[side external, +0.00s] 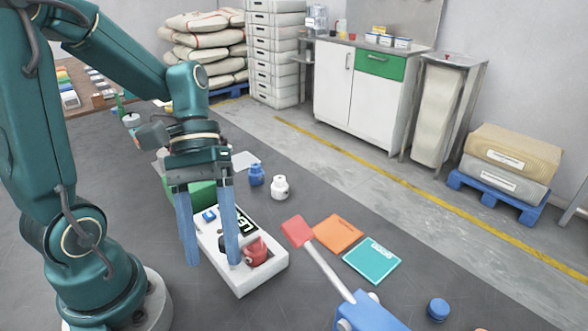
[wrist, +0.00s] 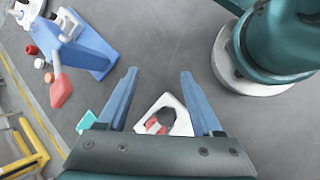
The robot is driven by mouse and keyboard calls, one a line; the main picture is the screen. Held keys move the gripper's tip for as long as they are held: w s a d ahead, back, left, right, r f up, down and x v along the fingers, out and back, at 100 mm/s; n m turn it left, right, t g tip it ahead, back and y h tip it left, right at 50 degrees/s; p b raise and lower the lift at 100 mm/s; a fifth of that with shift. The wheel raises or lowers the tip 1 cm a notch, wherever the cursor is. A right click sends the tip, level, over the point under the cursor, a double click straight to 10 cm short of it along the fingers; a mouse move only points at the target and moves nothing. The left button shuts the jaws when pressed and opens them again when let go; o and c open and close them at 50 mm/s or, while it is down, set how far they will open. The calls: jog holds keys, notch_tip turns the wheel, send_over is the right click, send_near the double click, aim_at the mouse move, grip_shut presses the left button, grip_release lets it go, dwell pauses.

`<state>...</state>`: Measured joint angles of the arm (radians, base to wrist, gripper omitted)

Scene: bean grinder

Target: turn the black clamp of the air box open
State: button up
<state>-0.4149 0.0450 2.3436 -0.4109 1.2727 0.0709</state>
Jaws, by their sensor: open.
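The white air box (side external: 262,281) lies on the dark floor in front of my arm, with a red part (side external: 257,251) at its near end and a black label with white letters (side external: 246,226). A dark round part, apparently the black clamp (side external: 222,243), shows beside my right finger, which partly hides it. In the wrist view the box (wrist: 181,128) shows between the fingers, with the black part (wrist: 167,115) beside the red one. My gripper (side external: 212,262) points down over the box, its two blue fingers wide apart and empty. It also shows in the wrist view (wrist: 158,72). Contact is unclear.
A blue device with a red-ended lever (side external: 299,231) stands right of the box. Small blue (side external: 257,175) and white (side external: 280,187) bottles and a green block (side external: 203,194) are behind the box.

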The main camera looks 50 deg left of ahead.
jog(key=w+a+r+m+t+y, duration=0.2)
jog(key=a+m+y, duration=0.3)
jog(key=a+y, duration=0.1)
jog(key=w+a+r+m+t+y, duration=0.1)
jog(key=a+r+m+t+y, duration=0.1)
jog(key=a+m+y, duration=0.35)
jog(key=w+a+f+m+g+y, duration=0.2)
jog(key=f, duration=0.1)
jog(key=w+a+f+m+g+y, duration=0.1)
jog(key=f+y, duration=0.1)
jog(key=shift+w+a+f, duration=0.25)
jog(key=shift+w+a, duration=0.1)
jog(key=shift+f, duration=0.7)
notch_tip(320, 180, up, 8)
jog(key=s+n, duration=0.1)
jog(key=shift+f+t, duration=0.15)
jog(key=shift+t, duration=0.25)
dwell(0.6)
